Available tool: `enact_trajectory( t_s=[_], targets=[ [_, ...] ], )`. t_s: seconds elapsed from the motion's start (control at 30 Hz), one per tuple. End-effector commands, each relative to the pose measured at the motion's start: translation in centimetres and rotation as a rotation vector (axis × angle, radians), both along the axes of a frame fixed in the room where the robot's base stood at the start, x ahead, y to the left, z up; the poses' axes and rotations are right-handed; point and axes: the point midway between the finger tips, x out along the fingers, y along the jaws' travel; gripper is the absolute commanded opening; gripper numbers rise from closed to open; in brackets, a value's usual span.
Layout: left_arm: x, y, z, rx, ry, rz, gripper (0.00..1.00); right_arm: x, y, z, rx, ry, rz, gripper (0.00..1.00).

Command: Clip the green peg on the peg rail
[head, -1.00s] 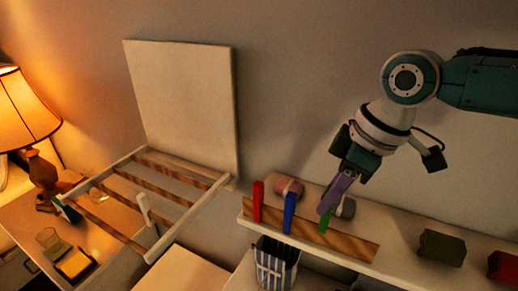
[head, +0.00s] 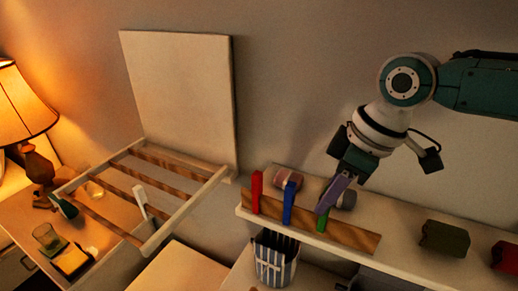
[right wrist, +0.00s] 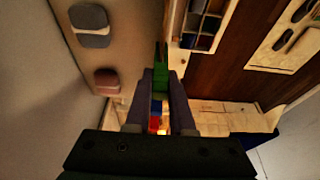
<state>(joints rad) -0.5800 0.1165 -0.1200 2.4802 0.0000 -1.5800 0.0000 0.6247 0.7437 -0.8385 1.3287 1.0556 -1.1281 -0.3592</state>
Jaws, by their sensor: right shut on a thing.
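The wooden peg rail (head: 350,236) runs along the front of a white shelf in the head view. A red peg (head: 257,191) and a blue peg (head: 289,202) stand upright on it at the left. My right gripper (head: 322,210) is shut on the green peg (head: 322,222), to the right of the blue one. The green peg's lower part overlaps the rail; its exact seating is hard to tell. In the right wrist view the green peg (right wrist: 161,80) sits between the fingers, with blue and red pegs showing beyond. My left gripper is out of view.
Rolled cloths (head: 288,178) lie on the shelf behind the rail, with a dark green one (head: 443,239) at right. A striped basket (head: 275,262) hangs below. A drying rack (head: 188,213) juts from the wall at left, near a lamp (head: 22,105).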

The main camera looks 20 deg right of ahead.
Motion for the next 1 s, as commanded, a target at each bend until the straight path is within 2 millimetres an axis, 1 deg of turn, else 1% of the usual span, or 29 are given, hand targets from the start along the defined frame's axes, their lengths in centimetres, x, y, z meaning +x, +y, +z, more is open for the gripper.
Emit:
enact_trajectory(
  t_s=[0.47,0.77,0.8,1.0],
  targets=[
    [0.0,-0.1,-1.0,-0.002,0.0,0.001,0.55,0.0,0.0,-1.3,0.0,0.0,0.0,0.0],
    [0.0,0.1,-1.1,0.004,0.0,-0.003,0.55,0.0,0.0,-1.3,0.0,0.0,0.0,0.0],
    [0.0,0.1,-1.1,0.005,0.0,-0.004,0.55,0.0,0.0,-1.3,0.0,0.0,0.0,0.24],
    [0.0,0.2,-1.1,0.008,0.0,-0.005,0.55,0.0,0.0,-1.3,0.0,0.0,0.0,0.46]
  ],
)
